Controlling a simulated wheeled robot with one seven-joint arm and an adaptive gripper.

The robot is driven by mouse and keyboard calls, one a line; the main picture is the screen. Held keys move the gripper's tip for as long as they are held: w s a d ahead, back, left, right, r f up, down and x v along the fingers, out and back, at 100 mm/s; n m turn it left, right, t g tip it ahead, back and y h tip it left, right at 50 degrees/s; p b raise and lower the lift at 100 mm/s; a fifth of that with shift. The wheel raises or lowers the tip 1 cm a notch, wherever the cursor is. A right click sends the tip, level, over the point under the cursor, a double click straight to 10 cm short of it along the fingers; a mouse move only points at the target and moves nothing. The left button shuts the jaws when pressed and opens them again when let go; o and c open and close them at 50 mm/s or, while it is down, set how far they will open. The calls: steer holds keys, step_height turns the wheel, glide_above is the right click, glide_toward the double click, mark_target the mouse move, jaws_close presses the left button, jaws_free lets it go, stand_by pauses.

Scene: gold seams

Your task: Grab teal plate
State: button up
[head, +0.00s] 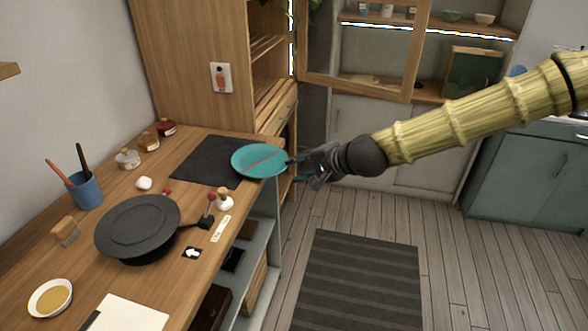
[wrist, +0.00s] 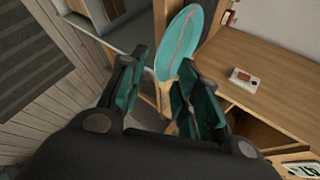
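The teal plate (head: 247,163), crossed by a thin reddish seam, is at the far right end of the wooden counter, overlapping the edge of a dark mat (head: 205,158) in the head view. My gripper (head: 294,168) is just right of its rim, past the counter's edge. In the wrist view the plate (wrist: 181,40) stands ahead of my teal-padded fingers (wrist: 158,92), its near rim close to the right finger. The fingers are apart with a gap between them. Whether the rim touches a finger cannot be told.
A tall wooden cabinet (head: 190,40) rises behind the plate. Open floor with a striped rug (head: 357,285) lies right of the counter.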

steer(key=shift+v, duration=0.95)
steer(key=shift+o, duration=0.3)
steer(key=shift+w, duration=0.1)
steer(key=shift+w+d+f+n+t+y+b, duration=1.15)
steer(key=shift+w+d+f+n+y, duration=0.4)
steer(key=shift+w+f, duration=0.95)
steer(key=shift+y, duration=0.35)
steer(key=shift+p+x, duration=0.35)
steer(key=shift+x, duration=5.1)
steer(key=shift+s+a+f, duration=0.1)
steer(key=shift+s+f, duration=0.05)
jaws_close()
